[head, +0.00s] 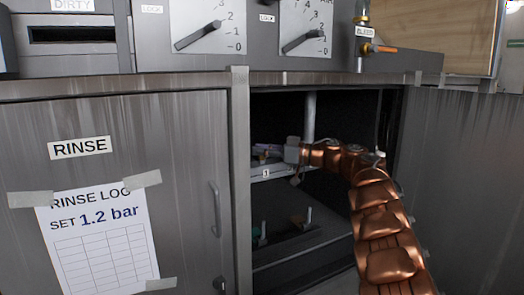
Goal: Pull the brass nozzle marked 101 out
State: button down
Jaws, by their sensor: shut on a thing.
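My gripper (275,151) is at the end of my copper-coloured arm, inside the open cabinet. It is just above a light shelf edge (272,172) with a small label reading 3. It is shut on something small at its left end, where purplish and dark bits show. I cannot make out the held thing's shape or any marking. No nozzle marked 101 can be told apart in this view; the dark interior and my gripper hide much of the shelf.
A grey post (240,190) borders the opening on the left, beside the closed RINSE door (180,125). An upright pipe (309,118) stands behind my gripper. A lower shelf (295,248) holds dark items and pegs. The counter edge (330,80) runs above; a grey panel (465,170) stands right.

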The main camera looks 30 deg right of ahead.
jog(key=shift+r+p, duration=1)
jog(key=shift+p, duration=0.25)
jog(key=shift+r+p, duration=0.3)
jog(key=shift+p, duration=0.1)
jog(key=shift+r+p, duration=0.75)
jog(key=shift+p, duration=0.2)
jog(key=shift+f, duration=0.15)
